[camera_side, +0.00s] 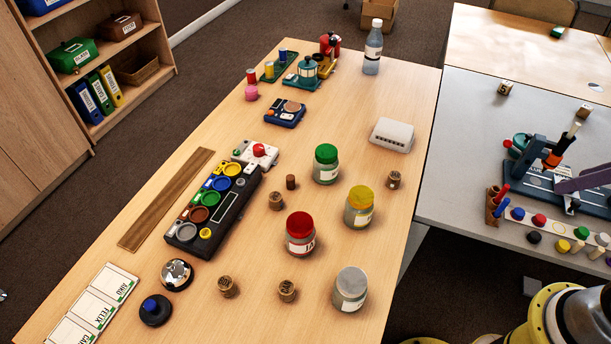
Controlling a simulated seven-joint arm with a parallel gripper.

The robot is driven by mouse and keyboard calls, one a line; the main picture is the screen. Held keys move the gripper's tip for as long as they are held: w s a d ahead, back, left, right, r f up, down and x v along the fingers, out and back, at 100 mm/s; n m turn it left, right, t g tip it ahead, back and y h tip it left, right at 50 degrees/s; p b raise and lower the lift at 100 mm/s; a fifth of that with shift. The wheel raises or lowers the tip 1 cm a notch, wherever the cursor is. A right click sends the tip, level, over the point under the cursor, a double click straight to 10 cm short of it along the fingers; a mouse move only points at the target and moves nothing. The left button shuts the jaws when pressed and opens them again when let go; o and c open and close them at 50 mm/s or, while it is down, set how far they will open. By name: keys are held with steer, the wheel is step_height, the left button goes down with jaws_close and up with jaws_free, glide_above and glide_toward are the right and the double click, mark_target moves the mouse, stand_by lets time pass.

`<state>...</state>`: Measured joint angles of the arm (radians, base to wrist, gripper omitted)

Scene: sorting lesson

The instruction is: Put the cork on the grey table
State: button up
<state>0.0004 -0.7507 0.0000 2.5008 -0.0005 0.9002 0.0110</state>
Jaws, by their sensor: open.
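Several short brown cork-like cylinders stand on the wooden table. One cork-like cylinder (275,201) is left of the jars, and a darker, plainer brown cylinder (291,182) is just above it. Another cork-like cylinder (394,180) is at the right, and two more, a left one (228,287) and a right one (287,291), are near the front. I cannot tell which of them is the task's cork. The grey table (455,150) is at the right, apart from the wooden table. My gripper is not in view.
Jars with green (326,154), yellow (361,198), red (300,225) and grey (350,283) lids stand among the cylinders. A black sorting tray (225,222) is to their left. Tools and pegs crowd the grey table's right side; its left part is mostly bare.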

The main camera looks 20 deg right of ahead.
steer(key=w+r+m+t+h, duration=0.1)
steer(key=w+r+m, duration=0.2)
steer(key=w+r, duration=0.35)
steer(key=w+r+m+t, duration=0.15)
steer(key=w+r, duration=0.25)
steer(key=w, duration=0.5)
steer(key=w+a, duration=0.5)
steer(key=w, duration=0.5)
steer(key=n+g, duration=0.3)
steer(key=g, duration=0.1)
glide_above(291, 178)
steer(key=s, duration=0.2)
steer(key=shift+m, duration=0.25)
step_height(291, 178, down, 37)
steer(key=shift+s+a+f, duration=0.1)
steer(key=shift+a, duration=0.05)
steer(key=shift+t, duration=0.25)
steer(key=shift+a+x, duration=0.15)
steer(key=shift+x, duration=1.4)
steer(key=shift+a+x, duration=0.1)
steer(key=shift+x, duration=1.5)
steer(key=shift+d, duration=0.15)
